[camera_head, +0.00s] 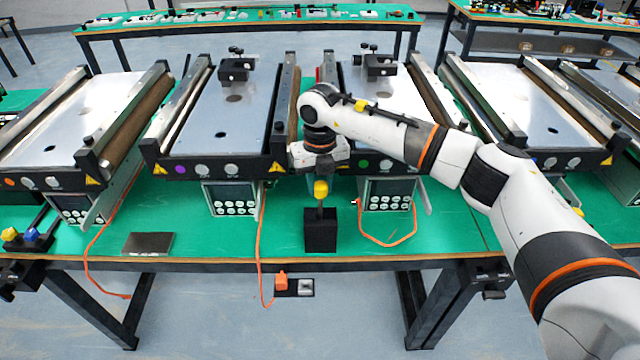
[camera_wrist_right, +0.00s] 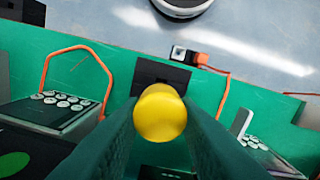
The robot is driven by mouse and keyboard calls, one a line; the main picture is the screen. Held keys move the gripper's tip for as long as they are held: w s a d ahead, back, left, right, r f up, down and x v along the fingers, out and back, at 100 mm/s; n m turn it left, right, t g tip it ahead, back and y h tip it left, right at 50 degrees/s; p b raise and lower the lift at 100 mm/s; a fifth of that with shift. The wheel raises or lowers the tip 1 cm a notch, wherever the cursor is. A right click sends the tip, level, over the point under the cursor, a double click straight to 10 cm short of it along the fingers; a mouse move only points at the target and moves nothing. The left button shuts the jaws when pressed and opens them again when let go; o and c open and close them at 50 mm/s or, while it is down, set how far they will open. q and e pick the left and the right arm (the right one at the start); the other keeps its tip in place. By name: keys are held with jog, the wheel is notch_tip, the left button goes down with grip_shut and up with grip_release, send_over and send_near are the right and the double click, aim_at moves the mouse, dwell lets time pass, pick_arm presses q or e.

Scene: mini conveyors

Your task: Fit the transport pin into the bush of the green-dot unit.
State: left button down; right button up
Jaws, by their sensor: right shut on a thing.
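The transport pin has a yellow head (camera_head: 320,188) and a thin shaft. My right gripper (camera_head: 320,172) is above it, pointing down. In the right wrist view the two fingers are shut on the yellow head (camera_wrist_right: 160,112). The pin is upright over a black block (camera_head: 320,232) near the table's front edge; I cannot tell whether the shaft's lower end is still in it. The green-dot unit (camera_head: 395,108) is behind my right arm; its green dot (camera_head: 358,164) shows on the front. Its bush cannot be made out behind the arm. My left gripper is out of view.
A purple-dot unit (camera_head: 195,128) stands left of it, an orange-dot unit (camera_head: 75,105) farther left, and another unit (camera_head: 530,100) to the right. Control boxes (camera_head: 232,199) and orange cables (camera_head: 260,245) lie in front. A dark plate (camera_head: 148,243) lies on the green table.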

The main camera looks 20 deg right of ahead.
jog(key=shift+r+p, duration=1.35)
jog(key=shift+r, duration=1.3)
